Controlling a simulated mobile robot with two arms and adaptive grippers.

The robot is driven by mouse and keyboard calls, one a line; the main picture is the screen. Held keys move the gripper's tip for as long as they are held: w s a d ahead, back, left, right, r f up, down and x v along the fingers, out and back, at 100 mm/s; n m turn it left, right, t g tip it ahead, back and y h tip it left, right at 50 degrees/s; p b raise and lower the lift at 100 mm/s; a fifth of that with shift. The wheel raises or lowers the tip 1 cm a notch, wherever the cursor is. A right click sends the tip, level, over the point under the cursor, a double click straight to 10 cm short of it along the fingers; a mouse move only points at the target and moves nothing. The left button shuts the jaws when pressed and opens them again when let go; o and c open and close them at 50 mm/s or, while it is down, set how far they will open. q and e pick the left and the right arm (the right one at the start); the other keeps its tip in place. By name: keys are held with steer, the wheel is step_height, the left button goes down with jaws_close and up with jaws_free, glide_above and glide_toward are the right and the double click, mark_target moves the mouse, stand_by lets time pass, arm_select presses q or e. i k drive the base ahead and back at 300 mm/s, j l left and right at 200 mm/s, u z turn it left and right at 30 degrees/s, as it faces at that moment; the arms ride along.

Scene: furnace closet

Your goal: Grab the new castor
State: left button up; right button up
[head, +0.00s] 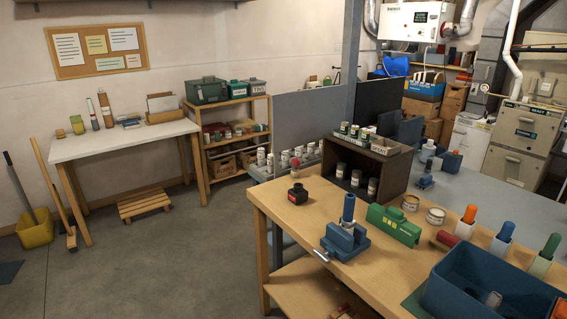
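No castor can be made out for certain. A small pale grey, shiny object (493,299) lies inside the blue bin (447,291) at the lower right; it is too small to tell whether it is a castor. The bin stands on the wooden workbench (290,222), and its near part is cut off by the picture's edge. Neither my left nor my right gripper shows in the head view.
The bench also holds a blue vise (345,243), a dark block with a red knob (298,194), a green case (393,224), tins (435,215), coloured-handled tools (504,233) and a brown shelf box (365,165). Open floor (160,255) lies left, before a white table (120,140).

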mark_target(295, 164)
steer(key=i+j+u, duration=0.3)
steer(key=i, duration=0.25)
steer(key=i+j+u, duration=0.35)
steer(key=i, duration=0.25)
steer(key=i+u, duration=0.3)
steer(key=i, duration=0.3)
steer(key=i+j+z, duration=0.1)
steer(key=i+z, duration=0.35)
steer(key=i+j+z, duration=0.25)
steer(key=i+z, duration=0.15)
steer(key=i, duration=0.15)
steer(key=i+j+z, duration=0.45)
